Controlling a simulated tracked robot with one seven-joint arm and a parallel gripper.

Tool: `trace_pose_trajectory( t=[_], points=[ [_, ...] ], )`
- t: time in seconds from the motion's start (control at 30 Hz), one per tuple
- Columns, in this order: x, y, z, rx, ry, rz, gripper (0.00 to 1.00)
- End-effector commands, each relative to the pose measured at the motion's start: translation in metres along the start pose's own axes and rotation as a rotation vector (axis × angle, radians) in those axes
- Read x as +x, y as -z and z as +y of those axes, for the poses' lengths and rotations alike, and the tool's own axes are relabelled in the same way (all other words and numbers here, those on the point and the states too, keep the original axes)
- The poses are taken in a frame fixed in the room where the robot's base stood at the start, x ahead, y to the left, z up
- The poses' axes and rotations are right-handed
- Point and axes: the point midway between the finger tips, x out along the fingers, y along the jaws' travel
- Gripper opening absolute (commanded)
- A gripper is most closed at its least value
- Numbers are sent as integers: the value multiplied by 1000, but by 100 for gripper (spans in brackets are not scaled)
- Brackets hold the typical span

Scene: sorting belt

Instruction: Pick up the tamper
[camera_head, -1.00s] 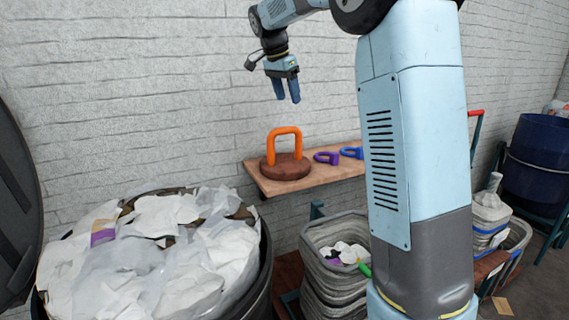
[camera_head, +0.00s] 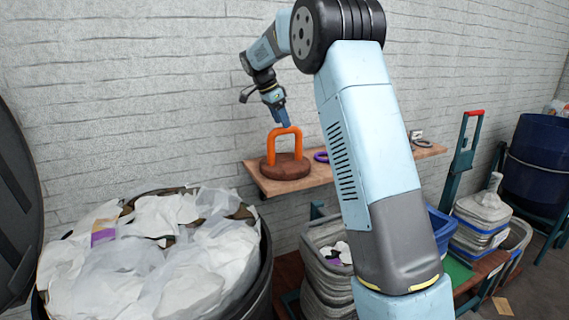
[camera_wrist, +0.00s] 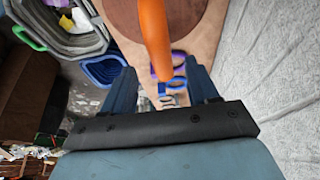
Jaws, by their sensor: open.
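The tamper stands upright on the wooden shelf (camera_head: 262,178), with a round brown base (camera_head: 285,170) and an orange loop handle (camera_head: 284,132) on top. My gripper (camera_head: 284,122) is just above the handle's top bar, pointing down. In the wrist view the orange handle (camera_wrist: 154,38) reaches between the two fingers of my gripper (camera_wrist: 160,85), with the brown base (camera_wrist: 140,12) beyond it. The fingers are open, and I see no grip on the handle. Whether a finger touches it I cannot tell.
A purple ring-shaped item (camera_head: 321,157) lies on the shelf right of the tamper, partly behind my arm. A blue item (camera_wrist: 172,84) lies near it. A large bin of white paper (camera_head: 265,255) stands front left. A brick wall (camera_head: 150,90) is close behind the shelf.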

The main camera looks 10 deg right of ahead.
Motion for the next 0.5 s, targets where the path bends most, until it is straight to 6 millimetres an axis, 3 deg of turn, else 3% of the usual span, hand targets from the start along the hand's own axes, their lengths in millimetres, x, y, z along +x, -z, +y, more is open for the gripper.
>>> trace_pose_trajectory(
  t=[0.37,0.5],
  points=[
    [23,0,0,0,-1,0,59],
    [40,0,-1,1,-2,0,59]
  ],
)
